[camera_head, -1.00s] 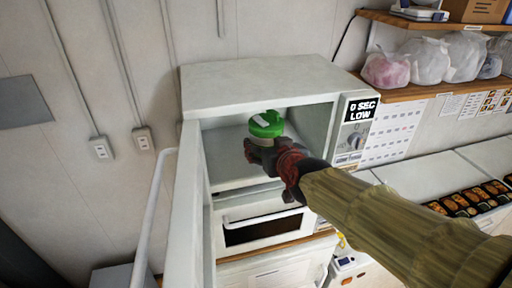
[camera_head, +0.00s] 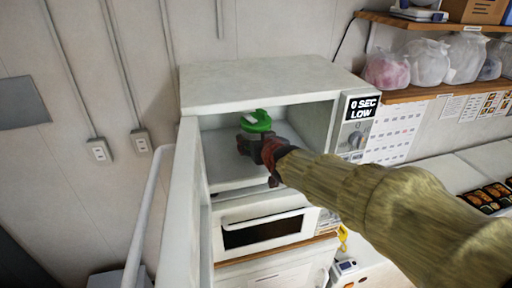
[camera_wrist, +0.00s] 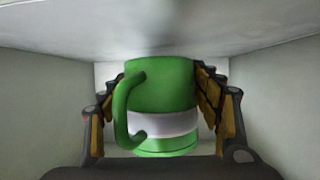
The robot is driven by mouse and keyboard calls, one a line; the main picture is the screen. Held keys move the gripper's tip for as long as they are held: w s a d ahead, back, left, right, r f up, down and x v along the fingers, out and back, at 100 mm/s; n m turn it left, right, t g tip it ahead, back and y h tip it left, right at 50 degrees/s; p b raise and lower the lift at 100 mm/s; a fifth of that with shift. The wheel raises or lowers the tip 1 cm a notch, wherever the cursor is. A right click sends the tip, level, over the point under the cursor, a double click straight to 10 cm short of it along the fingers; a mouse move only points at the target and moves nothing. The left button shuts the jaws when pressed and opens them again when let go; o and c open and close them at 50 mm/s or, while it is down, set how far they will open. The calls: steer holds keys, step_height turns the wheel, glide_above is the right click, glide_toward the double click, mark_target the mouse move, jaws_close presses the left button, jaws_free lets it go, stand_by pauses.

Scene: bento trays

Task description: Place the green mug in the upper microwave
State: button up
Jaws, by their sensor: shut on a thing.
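The green mug (camera_head: 256,121) with a white band is inside the open upper microwave (camera_head: 258,84). In the wrist view the green mug (camera_wrist: 160,90) is between the two fingers of my gripper (camera_wrist: 165,100), its handle on the left. My gripper (camera_head: 256,143) is shut on the mug and reaches into the cavity from the front right. In the wrist view the mug looks upside down in the picture. Whether its base touches the cavity floor is hidden by my gripper.
The microwave door (camera_head: 185,210) stands open on the left. A lower microwave (camera_head: 262,231) sits below, shut. The control panel (camera_head: 359,122) is right of the opening. A shelf (camera_head: 440,90) with bags and trays of food (camera_head: 488,198) are at the right.

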steer(key=shift+f, duration=0.55)
steer(key=shift+w+a+f+p, duration=0.1)
steer(key=shift+w+f+p, duration=0.1)
steer(key=shift+p, duration=0.15)
steer(key=shift+f, duration=0.1)
steer(key=shift+f, duration=0.1)
steer(key=o, duration=1.6)
steer(key=shift+s+f, duration=0.1)
steer(key=shift+o, duration=0.3)
